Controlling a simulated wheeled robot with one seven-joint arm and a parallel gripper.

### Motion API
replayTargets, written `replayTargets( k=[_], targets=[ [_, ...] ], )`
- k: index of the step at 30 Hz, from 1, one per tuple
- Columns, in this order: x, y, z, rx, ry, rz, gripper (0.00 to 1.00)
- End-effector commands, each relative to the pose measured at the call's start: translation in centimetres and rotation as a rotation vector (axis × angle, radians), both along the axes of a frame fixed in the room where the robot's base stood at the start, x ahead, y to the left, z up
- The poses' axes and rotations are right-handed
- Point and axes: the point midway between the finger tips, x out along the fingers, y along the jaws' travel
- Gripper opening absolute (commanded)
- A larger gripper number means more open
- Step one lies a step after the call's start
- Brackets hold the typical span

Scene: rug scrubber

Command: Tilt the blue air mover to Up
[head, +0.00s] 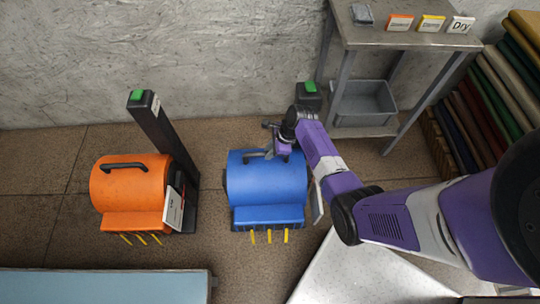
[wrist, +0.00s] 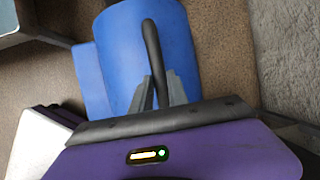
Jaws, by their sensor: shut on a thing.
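The blue air mover (head: 265,182) stands at the middle of the floor in the head view, its lip with yellow strips (head: 270,236) at the front. Its drum also fills the top of the wrist view (wrist: 165,35). My gripper (head: 281,146) is at the top rear of the drum. In the wrist view the grey fingers (wrist: 156,92) are shut on the black handle (wrist: 151,45), which stands out from the drum. My arm hides much of the mover's right side and its post, whose green top (head: 308,87) shows behind.
An orange air mover (head: 130,185) with its own post (head: 160,130) stands to the left, with floor between the two. A metal table (head: 400,38) with labelled cards and a grey bin (head: 362,102) is behind at right. Rolled rugs (head: 500,90) lie at far right.

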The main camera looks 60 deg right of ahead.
Motion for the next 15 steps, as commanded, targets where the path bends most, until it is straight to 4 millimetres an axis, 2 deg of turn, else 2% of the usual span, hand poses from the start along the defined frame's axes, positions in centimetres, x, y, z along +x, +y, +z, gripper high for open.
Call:
replayTargets(
  k=[6,15],
  targets=[
    [1.3,-1.8,-0.5,0.005,0.005,-0.002,0.00],
    [1.4,-2.0,-0.3,0.004,0.003,-0.002,0.00]
  ],
)
